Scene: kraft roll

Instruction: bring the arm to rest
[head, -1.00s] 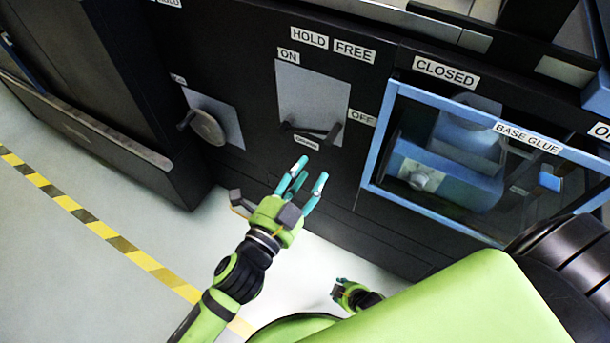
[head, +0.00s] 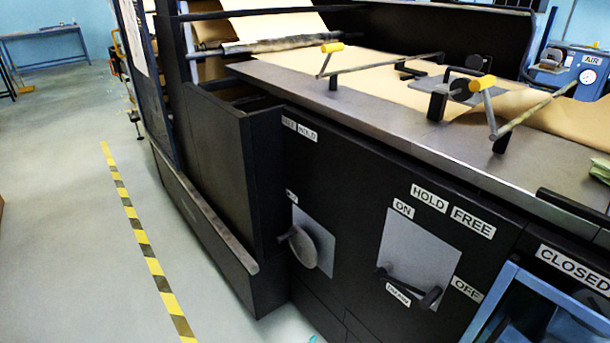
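Only a tiny teal fingertip (head: 313,340) shows at the bottom edge of the head view, probably of my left gripper. The rest of that gripper is out of frame, so its opening cannot be judged. My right gripper is not in view. The fingertip appears below the machine's front panels and apart from the handles. A dark lever (head: 410,289) sits low on a grey plate (head: 418,255) marked ON and OFF. A round grey knob (head: 304,247) sits on another plate to its left.
The black machine carries brown kraft paper (head: 390,85) and yellow-handled cranks (head: 333,47). A blue-framed door (head: 515,290) labelled CLOSED is at lower right. A ledge (head: 205,225) juts out at left. The floor beyond the yellow-black stripe (head: 140,232) is clear.

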